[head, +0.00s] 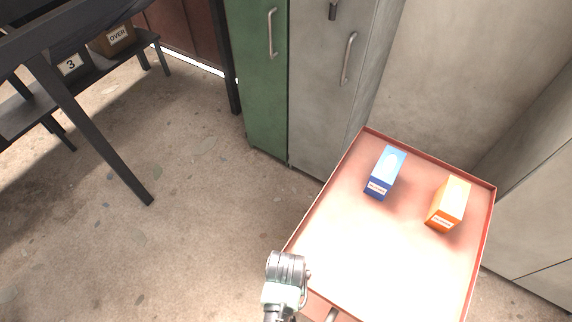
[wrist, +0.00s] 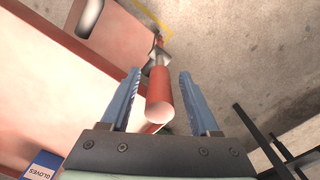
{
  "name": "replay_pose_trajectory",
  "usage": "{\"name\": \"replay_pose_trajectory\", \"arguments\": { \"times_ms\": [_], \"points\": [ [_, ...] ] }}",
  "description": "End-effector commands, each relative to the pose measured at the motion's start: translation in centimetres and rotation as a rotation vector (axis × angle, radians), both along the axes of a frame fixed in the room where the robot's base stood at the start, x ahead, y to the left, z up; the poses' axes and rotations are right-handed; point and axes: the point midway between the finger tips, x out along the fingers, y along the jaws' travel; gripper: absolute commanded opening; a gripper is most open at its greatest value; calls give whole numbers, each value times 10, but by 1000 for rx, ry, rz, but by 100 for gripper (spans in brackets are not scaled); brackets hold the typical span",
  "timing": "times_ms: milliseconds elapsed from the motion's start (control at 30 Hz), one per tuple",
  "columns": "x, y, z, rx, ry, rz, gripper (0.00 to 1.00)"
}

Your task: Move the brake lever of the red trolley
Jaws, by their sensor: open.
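The red trolley (head: 375,255) stands at the right in the head view, with a shallow tray top and a raised rim. Its side and top also fill the left of the wrist view (wrist: 45,85). The brake lever (wrist: 158,85) shows in the wrist view as a red round grip with a pale end facing the camera. My gripper (wrist: 159,74) is open, with one blue finger on each side of the lever and a visible gap on both sides. In the head view my arm's end is at the trolley's near left edge; the fingers and lever cannot be made out there.
A blue box (head: 385,173) and an orange box (head: 448,203) stand on the tray. A green locker (head: 262,100) and grey lockers (head: 325,95) stand behind the trolley. A dark bench (head: 90,75) is at the upper left. The floor (head: 170,240) left of the trolley is clear.

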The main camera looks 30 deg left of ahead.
Motion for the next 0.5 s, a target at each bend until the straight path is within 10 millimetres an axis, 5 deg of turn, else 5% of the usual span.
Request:
{"name": "replay_pose_trajectory", "arguments": {
  "times_ms": [367,500],
  "points": [
    [0,0,-7,1,-1,0,62],
    [0,0,-7,1,-1,-1,42]
  ]
}}
